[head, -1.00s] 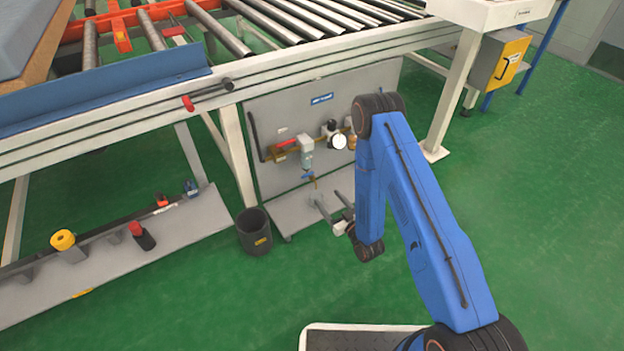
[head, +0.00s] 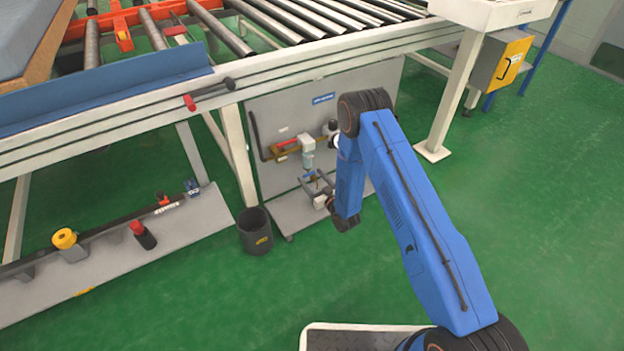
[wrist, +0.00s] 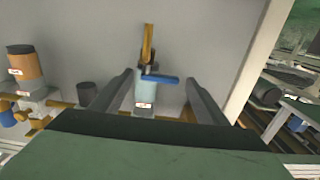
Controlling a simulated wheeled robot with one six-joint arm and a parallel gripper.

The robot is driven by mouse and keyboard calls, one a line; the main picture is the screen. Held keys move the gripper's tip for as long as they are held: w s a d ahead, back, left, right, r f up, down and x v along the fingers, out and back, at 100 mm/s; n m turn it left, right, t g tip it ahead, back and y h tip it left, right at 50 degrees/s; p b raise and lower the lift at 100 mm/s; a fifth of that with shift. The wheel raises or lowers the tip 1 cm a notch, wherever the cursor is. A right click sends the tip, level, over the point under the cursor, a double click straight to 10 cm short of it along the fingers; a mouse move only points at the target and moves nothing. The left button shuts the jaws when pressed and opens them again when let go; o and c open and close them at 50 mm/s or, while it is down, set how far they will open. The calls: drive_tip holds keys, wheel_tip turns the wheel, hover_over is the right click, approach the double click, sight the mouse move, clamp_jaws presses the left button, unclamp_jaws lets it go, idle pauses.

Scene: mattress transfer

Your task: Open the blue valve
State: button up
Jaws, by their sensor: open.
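The blue valve handle (wrist: 162,79) shows in the wrist view as a short, roughly horizontal blue lever under a brass pipe stub. My gripper (wrist: 159,84) is open, with one dark finger on each side of the handle and bowl. The handle appears between the fingers, and I cannot tell whether it touches either one.
A conveyor frame (head: 300,82) runs above. Open green floor lies to the right.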

drive_tip(key=c, duration=1)
drive_tip(key=shift+c, duration=0.2)
